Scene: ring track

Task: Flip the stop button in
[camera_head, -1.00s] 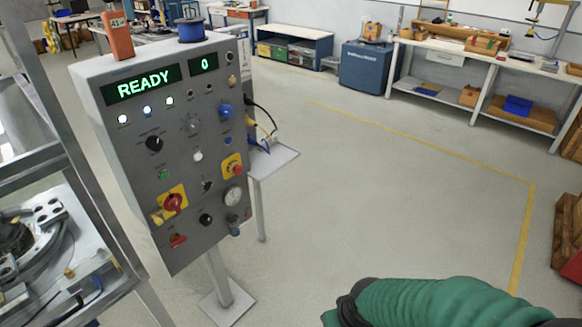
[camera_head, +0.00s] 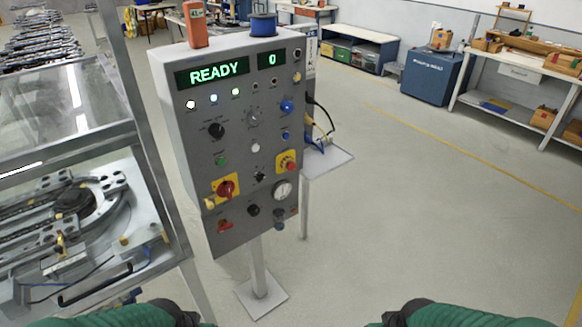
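The grey control panel (camera_head: 240,212) stands on a post left of centre, with green displays reading READY and 0. A round red stop button (camera_head: 289,164) sits on a yellow plate at the panel's right side. A larger red rotary knob (camera_head: 226,189) sits on another yellow plate at the lower left. A red control (camera_head: 225,226) lies below that knob. Whether the stop button is pressed in or out is too small to tell. Green sleeves of both my arms show at the bottom edge, well apart from the panel. Neither gripper is in view.
A machine with a metal frame (camera_head: 150,150) and glass stands close on the panel's left. A small grey shelf (camera_head: 335,163) with cables juts out at its right. The post's square base plate (camera_head: 262,297) lies on the floor. Open floor extends to the right.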

